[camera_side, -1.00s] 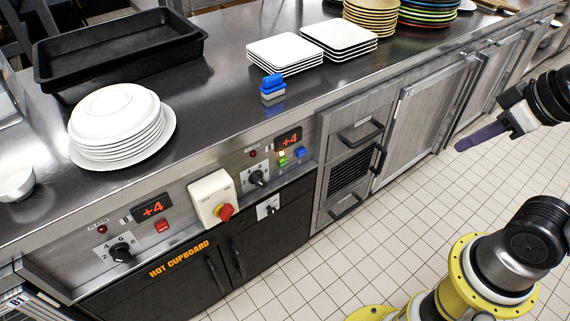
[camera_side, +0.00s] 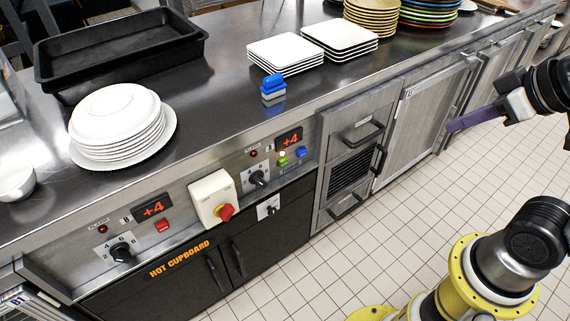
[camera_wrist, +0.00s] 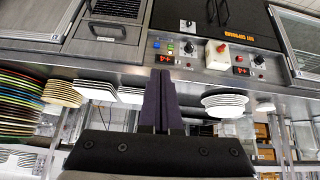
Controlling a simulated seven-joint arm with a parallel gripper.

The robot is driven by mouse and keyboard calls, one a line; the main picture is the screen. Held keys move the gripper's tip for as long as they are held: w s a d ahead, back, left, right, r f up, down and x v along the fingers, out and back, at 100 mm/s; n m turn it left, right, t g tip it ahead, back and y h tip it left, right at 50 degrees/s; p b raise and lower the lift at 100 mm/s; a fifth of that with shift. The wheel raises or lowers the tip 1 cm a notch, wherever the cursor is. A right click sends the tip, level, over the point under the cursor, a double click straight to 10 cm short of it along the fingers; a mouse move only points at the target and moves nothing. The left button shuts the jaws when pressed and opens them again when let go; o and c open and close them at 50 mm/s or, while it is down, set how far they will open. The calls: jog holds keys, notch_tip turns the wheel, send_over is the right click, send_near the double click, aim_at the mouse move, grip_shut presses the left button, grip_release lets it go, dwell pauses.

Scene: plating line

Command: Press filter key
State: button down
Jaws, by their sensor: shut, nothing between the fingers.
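No key's label can be read, so I cannot tell which one is the filter key. Beside the right-hand display (camera_side: 289,139) on the steel front are a green button (camera_side: 283,161), a small pale button just above it and a blue button (camera_side: 301,151). A red button (camera_side: 162,226) sits under the left-hand display (camera_side: 153,207). My gripper (camera_side: 450,126) is shut and empty, its purple fingers together, in front of the cupboard doors and well right of the buttons. In the wrist view its fingertips (camera_wrist: 161,72) appear just below the display, with the blue button (camera_wrist: 156,44) and green button (camera_wrist: 170,46) beyond.
A white switch box with a red-yellow knob (camera_side: 225,212) and black dials (camera_side: 257,178) project from the panel. Drawer handles (camera_side: 361,133) stick out between my gripper and the buttons. Plates (camera_side: 120,122) and a blue-topped item (camera_side: 273,87) stand on the counter.

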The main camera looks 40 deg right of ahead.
jog(key=w+r+n+t, duration=0.1)
jog(key=w+r+t, duration=0.4)
jog(key=w, duration=0.5)
jog(key=n+y, duration=0.3)
jog(key=n, duration=0.3)
send_over(283, 162)
jog(key=s+d, duration=0.2)
jog(key=s, duration=0.3)
notch_tip(283, 162, down, 26)
jog(key=s+f+g, duration=0.1)
jog(key=s+f, duration=0.1)
jog(key=f, duration=0.4)
jog(key=s+f+g, duration=0.1)
jog(key=s+f, duration=0.2)
jog(key=f, duration=0.3)
jog(key=s+a+f+g, duration=0.1)
jog(key=s+f, duration=0.2)
jog(key=f, duration=0.3)
jog(key=shift+f, duration=0.25)
jog(key=shift+a, duration=0.1)
jog(key=w, duration=0.8)
jog(key=shift+w, duration=0.4)
